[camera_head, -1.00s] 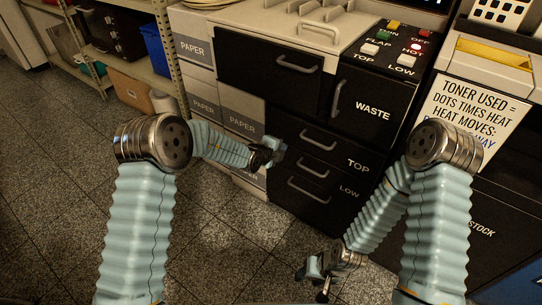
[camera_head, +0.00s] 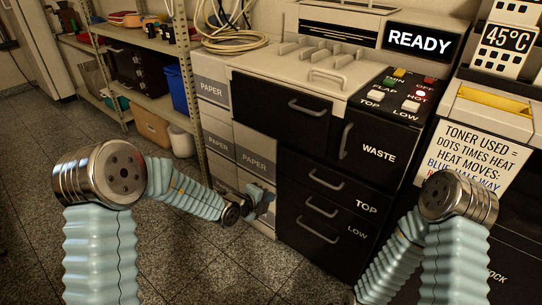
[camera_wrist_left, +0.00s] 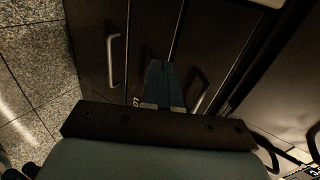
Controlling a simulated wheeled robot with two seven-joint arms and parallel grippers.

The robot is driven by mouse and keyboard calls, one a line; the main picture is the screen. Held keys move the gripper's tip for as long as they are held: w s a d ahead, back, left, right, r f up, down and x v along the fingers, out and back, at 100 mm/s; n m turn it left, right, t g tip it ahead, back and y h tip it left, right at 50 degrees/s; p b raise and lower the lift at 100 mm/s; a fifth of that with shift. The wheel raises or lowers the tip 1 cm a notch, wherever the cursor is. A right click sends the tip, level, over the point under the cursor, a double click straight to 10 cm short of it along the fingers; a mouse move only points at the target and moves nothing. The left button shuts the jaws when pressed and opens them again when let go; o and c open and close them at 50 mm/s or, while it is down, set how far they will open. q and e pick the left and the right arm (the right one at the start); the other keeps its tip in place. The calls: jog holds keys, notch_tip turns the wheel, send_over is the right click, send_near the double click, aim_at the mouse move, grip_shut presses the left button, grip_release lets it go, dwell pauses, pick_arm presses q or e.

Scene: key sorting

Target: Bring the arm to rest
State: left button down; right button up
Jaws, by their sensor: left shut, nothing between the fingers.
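My left arm (camera_head: 100,235) comes in from the left and reaches forward. Its gripper (camera_head: 264,201) is shut and empty, in front of the machine's lower left side, near the PAPER boxes. In the left wrist view the closed fingers (camera_wrist_left: 160,80) point at dark drawer fronts with handles, with nothing between them. Whether they touch the drawers cannot be told. My right arm (camera_head: 450,240) stands at the right, and its forearm runs down out of the picture. The right gripper is hidden below the frame.
The black machine has drawers (camera_head: 322,207) marked TOP and LOW, and a WASTE door (camera_head: 375,152). A READY display (camera_head: 417,40) and a button panel (camera_head: 398,93) sit above. PAPER boxes (camera_head: 255,160) stand left of it. Shelves (camera_head: 185,80) are behind. Bare floor (camera_head: 200,270) lies between the arms.

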pick_arm(q)
jog(key=s+a+f+n+g+y, duration=0.1)
jog(key=s+a+f+n+g, duration=0.1)
jog(key=s+f+n, duration=0.5)
jog(key=s+a+f+n+g+y, duration=0.1)
jog(key=s+a+f+n+g, duration=0.2)
jog(key=s+f+n, duration=0.4)
jog(key=s+a+f+n+g, duration=0.3)
jog(key=s+f+n, duration=0.4)
jog(key=s+n, duration=0.6)
jog(key=s+g, duration=0.1)
jog(key=s, duration=0.2)
jog(key=shift+s+a+y, duration=0.15)
jog(key=shift+a+y, duration=0.05)
jog(key=shift+y, duration=0.2)
